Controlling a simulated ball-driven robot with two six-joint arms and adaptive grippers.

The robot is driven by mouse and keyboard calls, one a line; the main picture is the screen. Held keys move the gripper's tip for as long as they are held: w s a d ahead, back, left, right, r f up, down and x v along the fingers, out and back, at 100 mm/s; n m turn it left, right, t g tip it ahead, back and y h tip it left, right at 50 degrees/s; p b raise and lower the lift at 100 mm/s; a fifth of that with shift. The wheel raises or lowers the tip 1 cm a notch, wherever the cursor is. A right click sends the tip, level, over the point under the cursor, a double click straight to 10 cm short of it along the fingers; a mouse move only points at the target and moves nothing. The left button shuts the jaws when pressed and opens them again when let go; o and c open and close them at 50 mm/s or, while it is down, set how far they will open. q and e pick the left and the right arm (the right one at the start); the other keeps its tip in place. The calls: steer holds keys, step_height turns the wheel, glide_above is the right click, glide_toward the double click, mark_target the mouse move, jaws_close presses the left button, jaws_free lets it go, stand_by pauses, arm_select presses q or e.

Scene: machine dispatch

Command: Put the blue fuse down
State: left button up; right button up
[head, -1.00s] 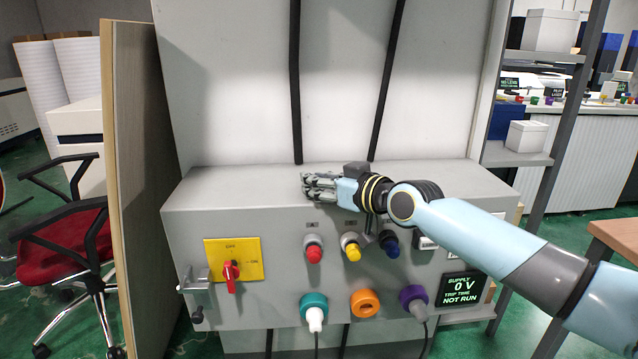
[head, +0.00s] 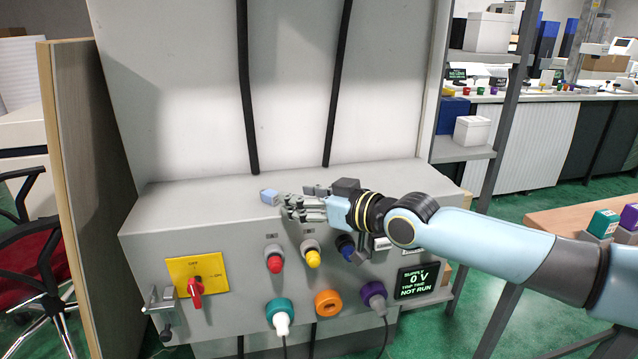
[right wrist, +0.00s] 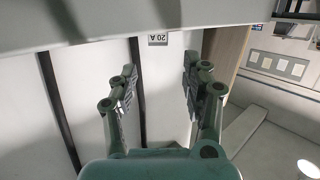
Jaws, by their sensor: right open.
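A small pale blue block, which I take for the blue fuse (head: 270,197), rests on the grey ledge (head: 205,200) on top of the machine cabinet. My right gripper (head: 287,207) is just to its right, with its fingers pointing left towards it. In the right wrist view the right gripper (right wrist: 160,80) is open, with nothing held between its fingers. A small label reading 20 A (right wrist: 158,39) shows beyond the fingertips; I cannot tell what it is on. My left gripper is not in view.
The cabinet front has a red switch (head: 195,287) on a yellow plate, red, yellow and dark blue knobs, and teal, orange and purple sockets. A display (head: 416,281) reads 0 V, NOT RUN. A wooden panel (head: 88,190) stands at the left. The ledge left of the block is clear.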

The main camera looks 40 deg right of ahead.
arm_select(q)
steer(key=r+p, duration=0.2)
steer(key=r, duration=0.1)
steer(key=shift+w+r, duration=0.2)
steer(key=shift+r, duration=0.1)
arm_select(e)
steer(key=v, duration=0.4)
steer(key=shift+s+r, duration=0.15)
steer(key=shift+s, duration=0.05)
